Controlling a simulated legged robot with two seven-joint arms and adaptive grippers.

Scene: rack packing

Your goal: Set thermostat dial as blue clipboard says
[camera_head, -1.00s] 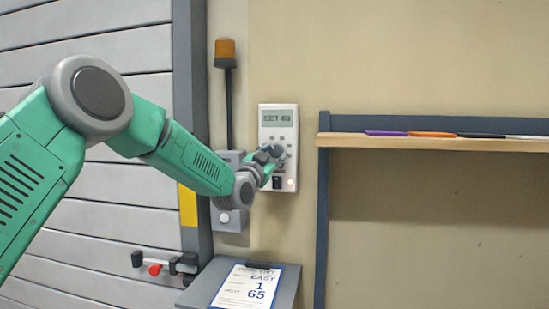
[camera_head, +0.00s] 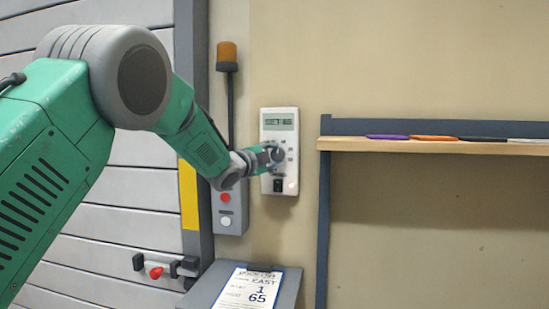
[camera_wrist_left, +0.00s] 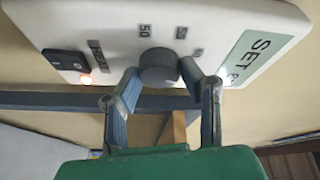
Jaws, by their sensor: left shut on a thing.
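The white thermostat (camera_head: 293,177) is on the beige wall; its small display (camera_head: 279,121) begins with "SET", the rest too small to read surely. My left gripper (camera_head: 272,154) is at its front and hides much of the dial. In the left wrist view, the grey round dial (camera_wrist_left: 158,67) sits between the fingertips of my left gripper (camera_wrist_left: 161,76), which is shut on it. Printed marks, including "50", lie around it. The blue clipboard (camera_head: 216,301) lies on a sloped grey ledge; its sheet shows "EAST", "1" and "65". My right gripper is out of view.
A grey box with red and white buttons (camera_head: 226,221) and an amber lamp (camera_head: 227,51) are left of the thermostat. A wooden shelf (camera_head: 430,145) with several flat coloured items is at the right. A red-handled latch (camera_head: 156,272) is on the slatted door.

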